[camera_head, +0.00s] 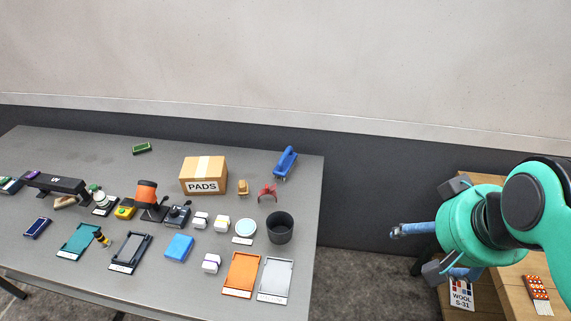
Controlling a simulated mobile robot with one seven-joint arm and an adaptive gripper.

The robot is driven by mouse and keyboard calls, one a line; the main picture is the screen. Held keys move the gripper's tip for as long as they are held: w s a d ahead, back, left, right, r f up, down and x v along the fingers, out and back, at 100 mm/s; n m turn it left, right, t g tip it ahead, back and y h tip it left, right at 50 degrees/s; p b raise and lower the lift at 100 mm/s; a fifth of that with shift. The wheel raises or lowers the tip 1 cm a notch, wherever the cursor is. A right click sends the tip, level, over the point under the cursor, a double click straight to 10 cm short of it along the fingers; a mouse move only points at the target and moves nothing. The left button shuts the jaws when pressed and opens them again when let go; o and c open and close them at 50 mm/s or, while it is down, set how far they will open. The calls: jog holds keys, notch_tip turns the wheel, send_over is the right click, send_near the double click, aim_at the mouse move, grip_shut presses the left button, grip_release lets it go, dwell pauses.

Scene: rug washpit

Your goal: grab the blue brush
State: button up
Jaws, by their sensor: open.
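A blue brush-like item (286,161) with a raised handle lies tilted near the back right corner of the grey table. It is the closest match to the blue brush; its bristles are hard to make out. A smaller dark blue item (38,227), possibly also a brush, lies at the table's left. My gripper (418,248) is open and off the table's right side, well apart from both.
A cardboard PADS box (203,186) stands left of the blue item, with a red clip-like thing (267,193) in front. A dark cup (280,228), blue block (178,248) and orange tray (241,274) stand nearer. A wooden surface (510,285) lies below my arm.

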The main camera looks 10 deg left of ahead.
jog(key=w+a+r+p, duration=0.2)
jog(key=w+r, duration=0.3)
jog(key=w, duration=0.4)
jog(key=m+g+p, duration=0.3)
jog(key=g+p, duration=0.2)
jog(key=p, duration=1)
send_over(288, 162)
notch_tip(288, 162, down, 26)
jog(key=r, duration=0.1)
jog(key=shift+s+f, duration=0.15)
jog(key=shift+f, duration=0.1)
jog(key=shift+f, duration=0.1)
jog(key=shift+f, duration=4.2)
